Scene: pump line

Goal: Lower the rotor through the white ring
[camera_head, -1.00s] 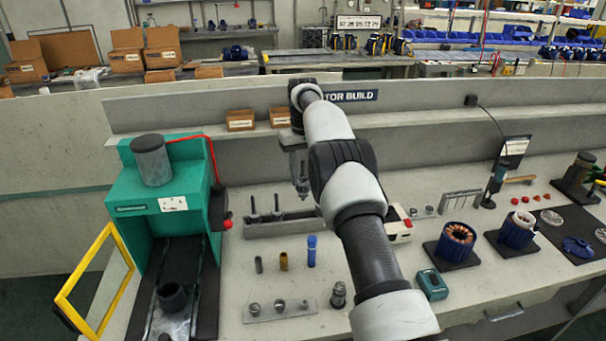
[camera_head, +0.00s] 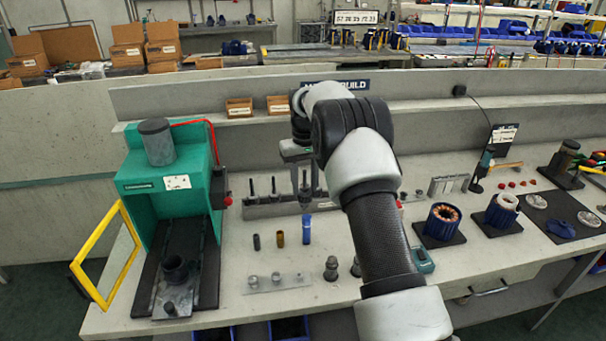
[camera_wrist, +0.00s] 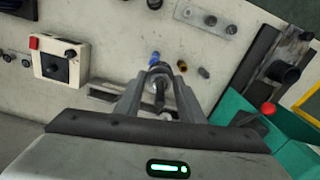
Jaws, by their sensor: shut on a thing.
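My gripper (camera_head: 304,172) is shut on a dark, slim rotor shaft (camera_head: 305,192) at the right part of the grey rack (camera_head: 262,211). In the wrist view the shaft (camera_wrist: 160,95) stands between my two fingers (camera_wrist: 160,86). Whether its lower end is still in the rack cannot be told. Two similar dark shafts stand upright in the rack to the left. The white ring (camera_head: 507,201) sits on top of a blue housing (camera_head: 503,218) on a dark mat, far to the right of my gripper.
A copper-wound blue stator (camera_head: 441,222) stands between my arm and the white-ring housing. Small sleeves, including a blue one (camera_head: 306,230), stand in front of the rack. A green press (camera_head: 160,185) is at left. Grey blocks (camera_head: 448,185) stand behind the stator.

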